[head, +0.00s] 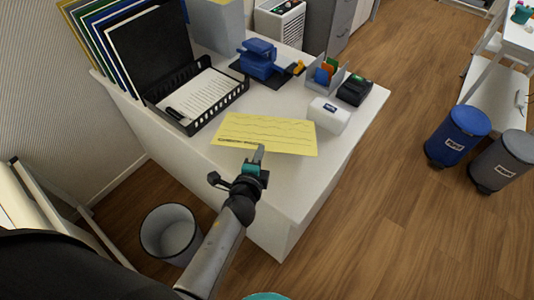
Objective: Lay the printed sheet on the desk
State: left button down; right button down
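The printed sheet (265,130) is yellow with dark wavy lines and a short dark line of print near its left front corner. It is over the front part of the white desk (240,187), roughly flat. I cannot tell whether it touches the desktop all over. My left gripper (261,154) is at the middle of the sheet's near edge, one narrow grey finger overlapping it. The fingers look shut on that edge; the lower finger is hidden. My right gripper is not in view.
A black tray (243,95) with white papers and a pen is left of the sheet. A white box (328,115), black device (354,91), card holder (326,77) and blue device (258,60) stand behind. A waste bin (171,234) stands on the floor, front left.

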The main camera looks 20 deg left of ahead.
pick_arm(q)
jog(key=shift+f+b, duration=1.55)
jog(key=shift+f, duration=0.35)
jog(key=c, duration=1.5)
grip_release()
jog(key=shift+c, duration=0.2)
jog(key=shift+o, duration=1.4)
